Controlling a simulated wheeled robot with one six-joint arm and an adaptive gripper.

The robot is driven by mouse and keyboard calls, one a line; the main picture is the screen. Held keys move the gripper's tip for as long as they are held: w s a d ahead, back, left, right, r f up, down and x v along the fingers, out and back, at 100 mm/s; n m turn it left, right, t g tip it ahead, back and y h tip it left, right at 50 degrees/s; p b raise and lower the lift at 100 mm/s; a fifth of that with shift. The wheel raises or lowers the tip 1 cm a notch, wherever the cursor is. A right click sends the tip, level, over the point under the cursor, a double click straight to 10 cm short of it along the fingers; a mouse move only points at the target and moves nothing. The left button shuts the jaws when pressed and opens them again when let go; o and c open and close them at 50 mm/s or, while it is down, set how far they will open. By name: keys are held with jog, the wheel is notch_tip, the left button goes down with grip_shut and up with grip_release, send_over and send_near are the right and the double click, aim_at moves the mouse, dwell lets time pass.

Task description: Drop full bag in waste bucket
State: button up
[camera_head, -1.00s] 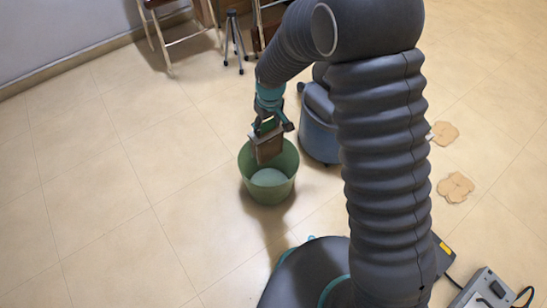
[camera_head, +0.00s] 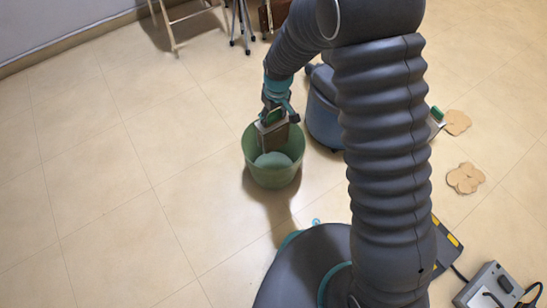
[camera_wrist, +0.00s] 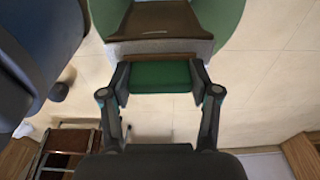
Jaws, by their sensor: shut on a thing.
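My gripper (camera_head: 275,113) is shut on the bag (camera_head: 273,137), a boxy brown-grey piece with a green top part. The green top (camera_wrist: 160,77) sits between my fingertips in the wrist view, and the bag's body (camera_wrist: 160,22) extends beyond it. The bag hangs roughly upright over the mouth of the green waste bucket (camera_head: 273,178). Its lower part appears within the rim; I cannot tell whether it touches the bucket. A pale rounded surface shows low inside the bucket. The bucket wall (camera_wrist: 222,14) also shows behind the bag in the wrist view.
A blue rounded appliance (camera_head: 322,122) stands close right of the bucket. Flat tan pieces (camera_head: 465,178) lie on the floor at right. A grey box with a cable (camera_head: 489,290) lies at bottom right. A chair (camera_head: 178,28) and tripod (camera_head: 240,28) stand at the back. The left floor is clear.

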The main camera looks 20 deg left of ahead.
jog(key=o, duration=1.7)
jog(key=r, duration=0.8)
jog(key=s+d+r, duration=0.1)
jog(key=r, duration=0.3)
jog(key=shift+d, duration=0.1)
